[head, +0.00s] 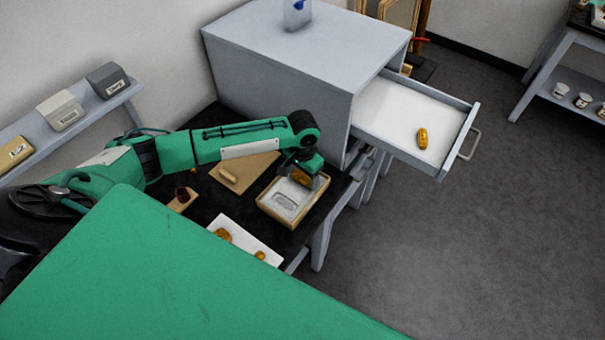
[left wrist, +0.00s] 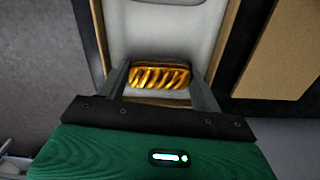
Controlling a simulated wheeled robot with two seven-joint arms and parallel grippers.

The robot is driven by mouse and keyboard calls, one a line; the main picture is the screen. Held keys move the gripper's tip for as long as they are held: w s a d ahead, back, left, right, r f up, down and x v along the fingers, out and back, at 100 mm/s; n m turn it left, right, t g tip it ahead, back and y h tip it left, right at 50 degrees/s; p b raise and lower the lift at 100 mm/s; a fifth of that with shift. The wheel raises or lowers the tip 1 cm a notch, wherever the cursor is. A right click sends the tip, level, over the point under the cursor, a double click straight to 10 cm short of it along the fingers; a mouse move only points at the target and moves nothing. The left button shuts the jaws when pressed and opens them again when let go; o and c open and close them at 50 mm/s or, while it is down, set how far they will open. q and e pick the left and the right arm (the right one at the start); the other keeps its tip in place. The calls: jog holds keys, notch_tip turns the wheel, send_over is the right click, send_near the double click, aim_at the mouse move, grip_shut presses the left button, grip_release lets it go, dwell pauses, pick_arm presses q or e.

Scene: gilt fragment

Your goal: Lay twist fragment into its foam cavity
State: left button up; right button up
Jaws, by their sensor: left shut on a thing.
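The twist fragment, a gold piece with slanted ridges, shows in the left wrist view (left wrist: 159,76) between my gripper's two fingers. My left gripper (left wrist: 160,82) is shut on it. In the head view my left gripper (head: 309,180) is over the far right part of the foam tray, and the gold piece (head: 301,177) shows beneath it. The foam tray (head: 264,206) has a tan rim and pale foam with an oval cavity (head: 285,202); this cavity looks empty. Whether the fragment touches the foam, I cannot tell. My right gripper is not in view.
An open drawer (head: 391,142) holds another gold piece (head: 422,138). A white sheet (head: 246,244) with gold pieces lies in front of the tray. A tan board (head: 250,168) with a pale tool is left of the tray. The grey cabinet (head: 290,60) stands behind.

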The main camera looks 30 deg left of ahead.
aim_at(303, 176)
pick_arm(q)
jog(key=shift+s+f, duration=0.5)
jog(key=shift+f, duration=0.25)
jog(key=o, duration=0.9)
jog(key=shift+w+r, duration=0.15)
jog(key=shift+r, duration=0.2)
jog(key=shift+o, duration=0.4)
notch_tip(303, 176, up, 12)
jog(key=b, duration=0.2)
jog(key=shift+w+f, duration=0.2)
jog(key=shift+w, duration=0.15)
jog(key=shift+r+b, duration=0.3)
jog(key=shift+r, duration=0.3)
